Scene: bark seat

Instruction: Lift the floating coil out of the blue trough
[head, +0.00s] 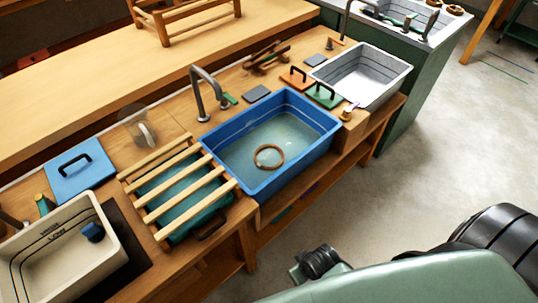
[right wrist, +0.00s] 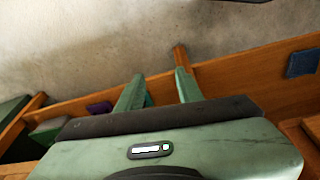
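The brown ring-shaped coil (head: 269,156) floats in shallow water inside the blue trough (head: 222,150), towards its near side. The trough is set in the wooden bench, and nothing touches the coil. My right gripper (right wrist: 158,84) shows in the right wrist view with its two green fingers apart and nothing between them. It points at the bench's wooden edge and the floor, and neither trough nor coil is in that view. In the head view my arm fills the lower right, clear of the trough; the fingers cannot be made out there. My left gripper is in neither view.
A slatted wooden rack (head: 178,192) adjoins the trough's left side. A grey tap (head: 208,92) stands behind it. A white basin (head: 361,72) is to the right, a cream basin (head: 62,252) at far left. Green (head: 325,95) and orange (head: 295,78) handled blocks lie between trough and white basin.

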